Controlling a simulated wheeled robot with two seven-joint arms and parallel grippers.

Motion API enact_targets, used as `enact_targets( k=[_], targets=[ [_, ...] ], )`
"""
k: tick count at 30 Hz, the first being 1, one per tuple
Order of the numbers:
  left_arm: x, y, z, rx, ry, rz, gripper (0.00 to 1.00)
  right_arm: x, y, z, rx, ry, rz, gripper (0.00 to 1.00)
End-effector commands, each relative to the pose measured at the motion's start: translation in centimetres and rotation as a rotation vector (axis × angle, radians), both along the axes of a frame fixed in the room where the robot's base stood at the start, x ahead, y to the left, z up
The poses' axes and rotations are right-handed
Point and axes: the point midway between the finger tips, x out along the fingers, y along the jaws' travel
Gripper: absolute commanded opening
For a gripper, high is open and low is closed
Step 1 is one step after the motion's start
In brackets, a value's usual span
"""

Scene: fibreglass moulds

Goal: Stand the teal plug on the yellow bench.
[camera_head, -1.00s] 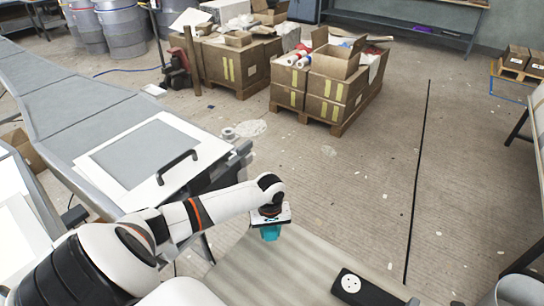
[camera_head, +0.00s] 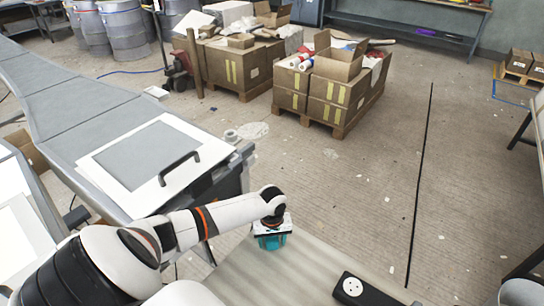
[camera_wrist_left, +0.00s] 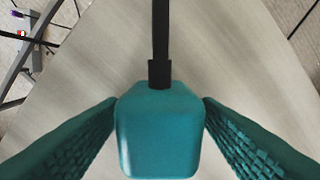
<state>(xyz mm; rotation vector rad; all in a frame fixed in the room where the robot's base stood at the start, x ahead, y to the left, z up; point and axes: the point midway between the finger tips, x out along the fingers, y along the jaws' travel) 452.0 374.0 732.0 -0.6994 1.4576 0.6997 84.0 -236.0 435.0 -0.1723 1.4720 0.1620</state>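The teal plug (camera_wrist_left: 160,135) is a rounded block in the middle of the left wrist view, with a dark narrow strip running up from its top edge. The teal ribbed fingers of my left gripper (camera_wrist_left: 160,108) meet it on both sides, so the gripper is shut on it. I cannot tell whether the plug touches the bench. No clearly yellow bench shows. My right gripper is out of view.
A black box with a white round socket (camera_head: 352,286) lies on the bench to the right of my left gripper. A grey conveyor-like table (camera_head: 90,110) with a handled panel (camera_head: 150,160) stands at left. Cartons on a pallet (camera_head: 325,95) stand behind. The bench between gripper and box is clear.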

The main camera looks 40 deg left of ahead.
Motion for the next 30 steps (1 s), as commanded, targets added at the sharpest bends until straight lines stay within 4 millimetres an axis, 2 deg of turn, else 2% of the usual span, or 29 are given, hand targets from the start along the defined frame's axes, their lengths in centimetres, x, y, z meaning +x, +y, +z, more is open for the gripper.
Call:
enact_targets(
  k=[5, 8, 15, 21, 25, 30],
  targets=[
    [0.0, 0.0, 0.6, 0.000, -0.001, -0.001, 0.57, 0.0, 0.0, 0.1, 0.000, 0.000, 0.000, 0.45],
    [0.1, 0.0, 1.9, 0.000, -0.002, -0.001, 0.57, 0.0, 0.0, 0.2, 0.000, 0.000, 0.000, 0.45],
    [0.1, 0.0, 7.0, 0.000, -0.003, -0.002, 0.57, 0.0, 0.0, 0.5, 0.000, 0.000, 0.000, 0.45],
    [0.1, 0.0, 10.6, -0.001, -0.003, -0.001, 0.57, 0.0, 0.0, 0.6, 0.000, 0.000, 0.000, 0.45],
    [0.1, 0.0, 11.9, 0.000, -0.001, -0.001, 0.57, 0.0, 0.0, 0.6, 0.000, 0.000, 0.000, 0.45],
    [0.1, 0.0, 12.4, -0.001, 0.000, 0.000, 0.57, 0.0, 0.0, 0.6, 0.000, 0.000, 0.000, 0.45]
  ],
)
